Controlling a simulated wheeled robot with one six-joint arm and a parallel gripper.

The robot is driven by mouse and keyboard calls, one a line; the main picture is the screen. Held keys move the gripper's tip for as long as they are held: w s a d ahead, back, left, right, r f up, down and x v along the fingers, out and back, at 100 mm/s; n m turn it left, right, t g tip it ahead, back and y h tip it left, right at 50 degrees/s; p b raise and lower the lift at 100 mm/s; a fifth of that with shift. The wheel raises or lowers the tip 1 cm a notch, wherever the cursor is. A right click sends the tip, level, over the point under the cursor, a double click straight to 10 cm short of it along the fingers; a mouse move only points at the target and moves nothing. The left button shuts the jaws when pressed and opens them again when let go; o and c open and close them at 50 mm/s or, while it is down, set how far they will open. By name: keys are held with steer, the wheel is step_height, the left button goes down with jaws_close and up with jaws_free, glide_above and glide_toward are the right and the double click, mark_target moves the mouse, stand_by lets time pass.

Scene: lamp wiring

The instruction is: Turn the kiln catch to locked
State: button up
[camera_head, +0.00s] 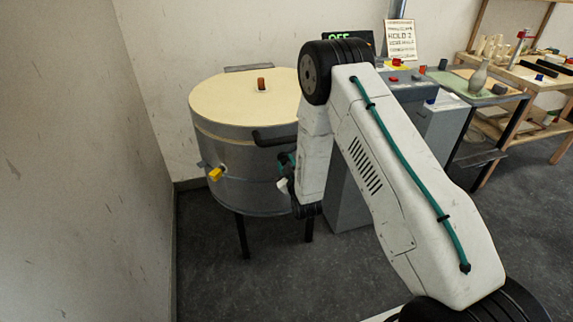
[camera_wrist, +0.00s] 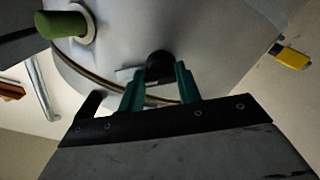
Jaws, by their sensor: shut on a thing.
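The kiln (camera_head: 235,165) is a grey metal drum with a cream lid, left of centre in the head view. My gripper (camera_wrist: 160,78) is at its curved wall, its green fingers on either side of a dark rounded knob (camera_wrist: 159,66), and is shut on it. The knob appears to be the catch; a pale grey plate (camera_wrist: 127,74) shows beside it. Whether the catch stands at locked cannot be read. In the head view my gripper (camera_head: 286,165) is partly hidden by my arm, and the knob is not clearly visible.
A yellow-tipped fitting (camera_head: 215,174) sticks out of the kiln's left side. A black handle (camera_head: 272,138) juts out above my gripper. A green knob (camera_wrist: 62,25) shows in the wrist view. Workbenches (camera_head: 490,97) stand at right; a wall is close at left.

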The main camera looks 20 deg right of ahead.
steer(key=n, duration=0.5)
steer(key=shift+n, duration=0.3)
steer(key=n, duration=0.5)
steer(key=shift+a+n, duration=0.1)
steer(key=shift+n, duration=0.2)
steer(key=o, duration=1)
steer(key=shift+c, duration=0.2)
steer(key=shift+s, duration=0.1)
steer(key=s, duration=0.7)
steer(key=shift+s, duration=0.3)
